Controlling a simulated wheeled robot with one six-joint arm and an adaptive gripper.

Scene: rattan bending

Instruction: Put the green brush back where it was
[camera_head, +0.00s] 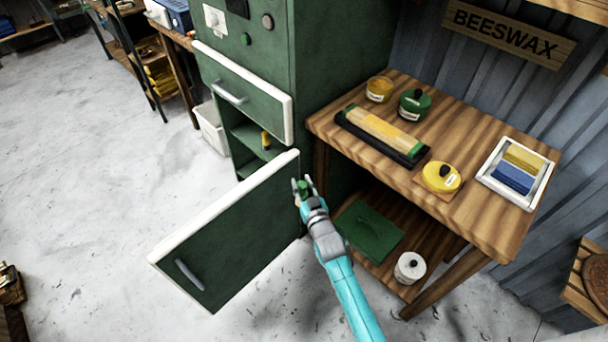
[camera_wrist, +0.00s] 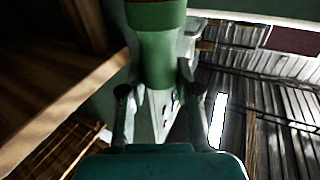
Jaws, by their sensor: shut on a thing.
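My gripper (camera_head: 304,184) is shut on the green brush (camera_head: 302,188), beside the inner edge of the open cabinet door and left of the wooden table. In the wrist view the green brush (camera_wrist: 157,50) is a green, rounded handle-like piece between the two fingers (camera_wrist: 158,100); its upper part runs out of the picture. No bristles can be made out in either view.
The green cabinet (camera_head: 250,60) has its lower door (camera_head: 235,235) swung open, with a yellow item (camera_head: 266,140) on an inner shelf. The wooden table (camera_head: 480,215) holds jars, a black tray (camera_head: 410,160) and a white tray (camera_head: 545,185). A green board (camera_head: 370,232) and white jar (camera_head: 410,267) lie below.

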